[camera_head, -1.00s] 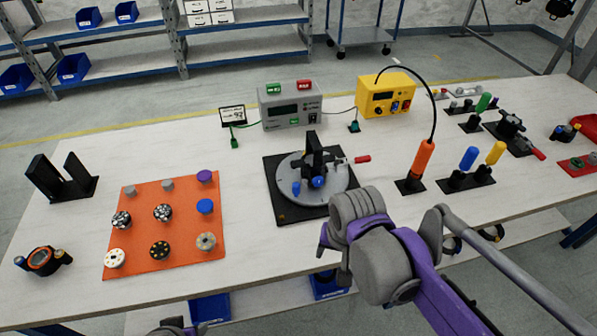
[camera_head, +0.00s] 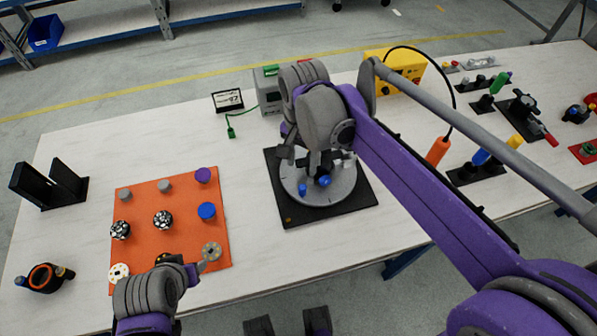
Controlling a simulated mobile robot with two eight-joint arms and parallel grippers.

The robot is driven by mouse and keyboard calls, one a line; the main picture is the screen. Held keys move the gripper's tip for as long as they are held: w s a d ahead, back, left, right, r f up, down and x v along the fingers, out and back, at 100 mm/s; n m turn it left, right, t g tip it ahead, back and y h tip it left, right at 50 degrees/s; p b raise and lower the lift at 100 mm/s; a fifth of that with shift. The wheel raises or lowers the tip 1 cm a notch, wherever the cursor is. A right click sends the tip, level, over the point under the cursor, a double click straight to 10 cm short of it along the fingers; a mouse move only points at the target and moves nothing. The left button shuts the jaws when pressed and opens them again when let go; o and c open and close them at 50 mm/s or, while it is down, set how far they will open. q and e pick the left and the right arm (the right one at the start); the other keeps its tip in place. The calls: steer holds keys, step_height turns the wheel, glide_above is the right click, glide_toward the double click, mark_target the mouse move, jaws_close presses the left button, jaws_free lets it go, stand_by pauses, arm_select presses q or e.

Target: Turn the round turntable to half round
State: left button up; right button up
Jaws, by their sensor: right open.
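The round turntable (camera_head: 345,186) is a grey disc on a black square base (camera_head: 290,212), near the middle of the table. Blue knobs (camera_head: 324,181) show near its front. My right gripper (camera_head: 308,168) is over the disc, pointing down at the dark fixture in its middle. It is open; its wrist and fingers hide most of the fixture, and I cannot tell if the fingers touch it. My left gripper (camera_head: 192,264) is low over the front right of the orange mat. Its fingers are too small and covered to judge.
The orange mat (camera_head: 140,235) with several round parts lies to the left. A black bracket (camera_head: 45,185) stands at far left. A grey box (camera_head: 266,88) and yellow box (camera_head: 408,68) stand behind the turntable. Tools in stands are at the right. Bare table lies between mat and turntable.

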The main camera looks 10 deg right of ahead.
mark_target(303, 186)
steer(key=f, duration=0.6)
steer(key=s+f+b, duration=0.1)
steer(key=f, duration=0.3)
steer(key=shift+c, duration=0.2)
jaws_close()
stand_by(1.1)
